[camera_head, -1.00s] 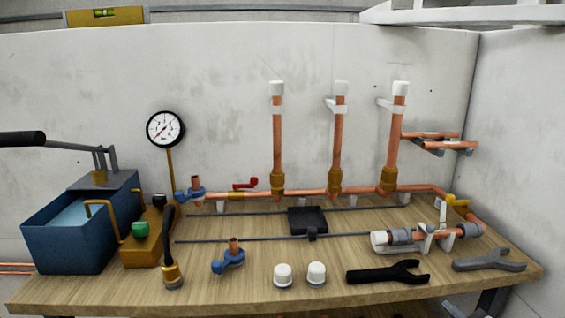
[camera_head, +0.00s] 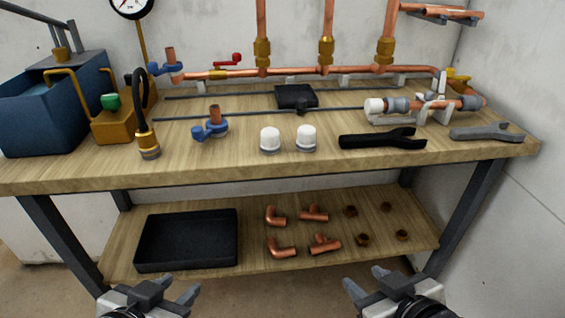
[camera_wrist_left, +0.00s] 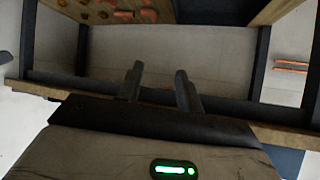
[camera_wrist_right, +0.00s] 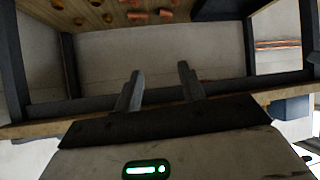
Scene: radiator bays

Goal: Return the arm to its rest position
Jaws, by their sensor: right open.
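My left gripper (camera_head: 168,290) is at the bottom of the head view, in front of the bench's lower shelf, with its fingers apart and nothing between them. It also shows in the left wrist view (camera_wrist_left: 160,80), open and empty. My right gripper (camera_head: 372,285) is at the bottom right of the head view, also in front of the shelf, open and empty. Neither gripper touches anything in view.
The wooden workbench (camera_head: 330,166) carries copper piping, two white caps (camera_head: 270,140), a black wrench (camera_head: 383,140) and a blue tank (camera_head: 60,115). The lower shelf (camera_head: 400,225) holds a black tray (camera_head: 187,240) and several copper fittings (camera_head: 276,216).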

